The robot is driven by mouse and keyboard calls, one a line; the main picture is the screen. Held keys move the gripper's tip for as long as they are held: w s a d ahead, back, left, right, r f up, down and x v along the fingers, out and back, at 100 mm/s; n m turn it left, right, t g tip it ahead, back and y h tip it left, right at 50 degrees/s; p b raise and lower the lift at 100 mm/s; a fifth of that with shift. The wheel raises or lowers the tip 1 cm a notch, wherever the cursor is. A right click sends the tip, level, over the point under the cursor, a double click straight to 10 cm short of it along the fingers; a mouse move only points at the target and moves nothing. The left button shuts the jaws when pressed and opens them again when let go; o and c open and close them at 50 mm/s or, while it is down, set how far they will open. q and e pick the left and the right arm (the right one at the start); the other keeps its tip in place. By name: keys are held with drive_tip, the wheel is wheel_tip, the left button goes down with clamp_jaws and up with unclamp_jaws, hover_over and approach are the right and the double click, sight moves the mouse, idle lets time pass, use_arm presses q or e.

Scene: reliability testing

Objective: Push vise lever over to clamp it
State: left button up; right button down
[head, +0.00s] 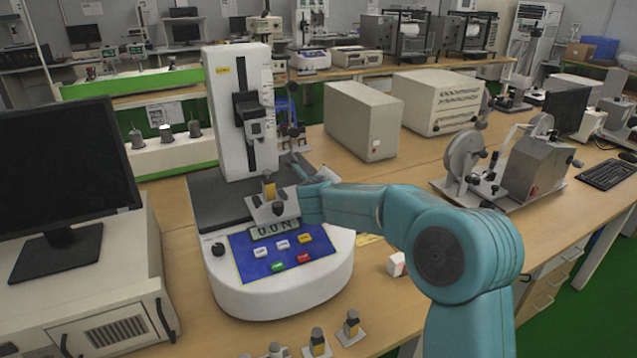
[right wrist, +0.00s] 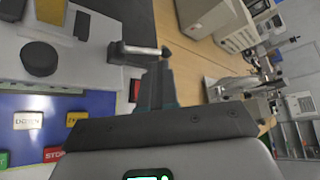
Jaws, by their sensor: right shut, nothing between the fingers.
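The vise (head: 265,212) is a small grey metal fixture on the front of the white test stand's base, below its upright column. A brass-coloured block stands in it. In the right wrist view the vise (right wrist: 72,65) is at the left, with a dark round knob on it. Its lever (right wrist: 135,48) sticks out to the right and ends in a dark tip. My right gripper (right wrist: 160,70) is shut and empty, with its fingertips close beside the lever; I cannot tell if they touch. In the head view my right gripper (head: 297,168) is just right of the vise, partly hidden by its arm.
The white test stand (head: 235,110) rises behind the vise, with a blue button panel (head: 283,258) in front. A monitor (head: 65,170) stands at the left. Several small fixtures lie at the front edge. Beige boxes (head: 363,118) and a metal machine (head: 530,165) stand to the right.

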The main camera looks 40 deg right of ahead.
drive_tip(key=v, duration=1)
drive_tip(key=shift+d+r+b, duration=0.35)
drive_tip(key=shift+b, duration=0.1)
drive_tip(key=shift+s, duration=0.1)
